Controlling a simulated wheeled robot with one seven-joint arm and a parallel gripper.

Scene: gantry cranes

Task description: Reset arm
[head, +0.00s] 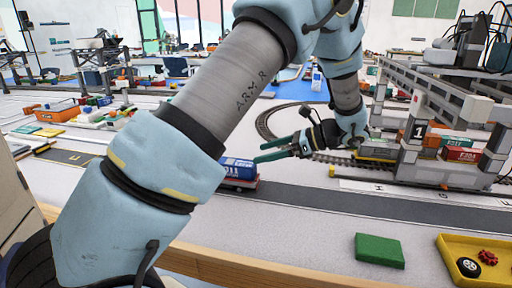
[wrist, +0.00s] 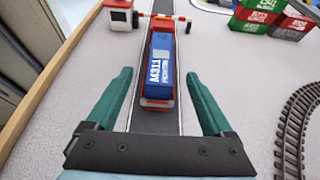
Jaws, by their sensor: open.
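My gripper (head: 262,150) is open, with two green fingers spread apart and pointing left in the head view. In the wrist view my gripper (wrist: 158,74) has nothing between its pads that I can see held. A blue container marked M311 (wrist: 160,62) sits on a red truck (wrist: 157,103) on the dark road strip, framed between the fingers. In the head view the blue container (head: 238,168) is just left of and below the fingertips, partly hidden by my arm. My arm is stretched forward over the table.
A grey gantry crane marked 1 (head: 411,150) stands right of my gripper, with containers under it. A curved track (head: 265,122) lies behind. A green block (head: 379,250) and a yellow tray (head: 451,243) are near the front edge. A barrier booth (wrist: 120,14) stands beside the road.

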